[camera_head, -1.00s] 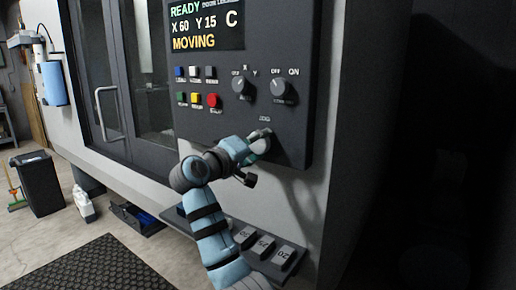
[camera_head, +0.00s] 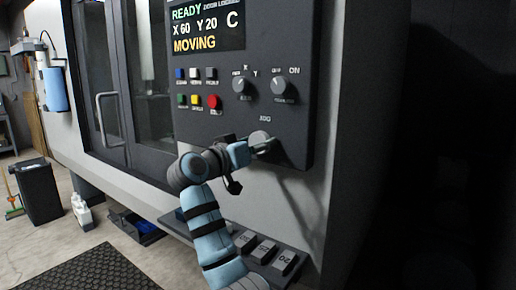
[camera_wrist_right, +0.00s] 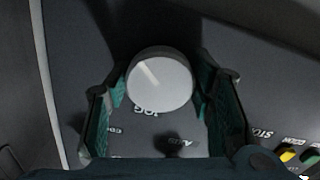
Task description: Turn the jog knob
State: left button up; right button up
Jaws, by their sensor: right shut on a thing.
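The jog knob (camera_head: 260,137) is a round grey knob low on the dark control panel (camera_head: 300,130). In the right wrist view the knob (camera_wrist_right: 165,82) shows a white pointer line tilted to the upper left, with its label beneath. My right gripper (camera_head: 262,146) is at the knob, with a green-padded finger on each side of it; it is shut on the knob. The screen (camera_head: 207,28) reads READY, X 60, Y 20, C and MOVING. My left gripper is not in view.
Two selector knobs, the axis one (camera_head: 241,86) and another (camera_head: 283,88), sit above. A red button (camera_head: 214,102) and several small buttons are to the left. A shelf (camera_head: 235,230) with numbered blocks (camera_head: 265,251) is below. A closed door with a handle (camera_head: 108,118) stands left.

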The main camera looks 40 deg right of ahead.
jog(key=shift+m, duration=0.3)
jog(key=o, duration=1.2)
jog(key=shift+c, duration=0.2)
jog(key=v, duration=1.2)
jog(key=shift+d, duration=0.1)
